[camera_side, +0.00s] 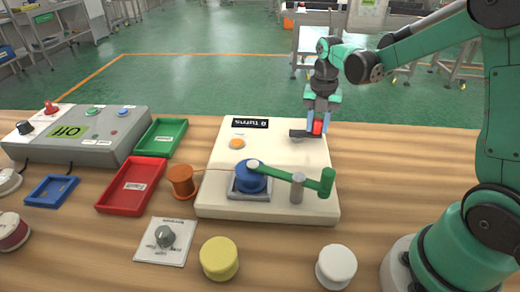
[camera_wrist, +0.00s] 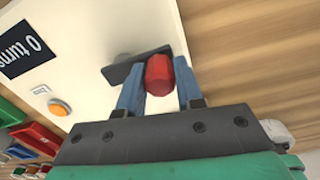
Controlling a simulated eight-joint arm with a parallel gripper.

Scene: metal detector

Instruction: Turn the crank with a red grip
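The crank's red grip (camera_wrist: 159,75) sits between the two blue fingers of my gripper (camera_wrist: 160,92) in the wrist view. A gap shows between the grip and each finger, wider on the right, so the gripper looks open around it. In the side view the red grip (camera_side: 317,128) also shows between the fingers of my gripper (camera_side: 318,122). The dark crank arm (camera_wrist: 130,66) runs left from the grip over the cream winding board (camera_side: 215,175), at its far right. A display (camera_side: 250,123) on the board reads "0 turns".
A blue spool (camera_side: 250,178) and a green lever (camera_side: 300,177) stand on the board, near an orange button (camera_side: 236,143). Left are an orange wire spool (camera_side: 181,180), red tray (camera_side: 130,187), green tray (camera_side: 161,138) and grey control box (camera_side: 75,138) reading "Off". Yellow (camera_side: 219,258) and white (camera_side: 336,266) spools stand in front.

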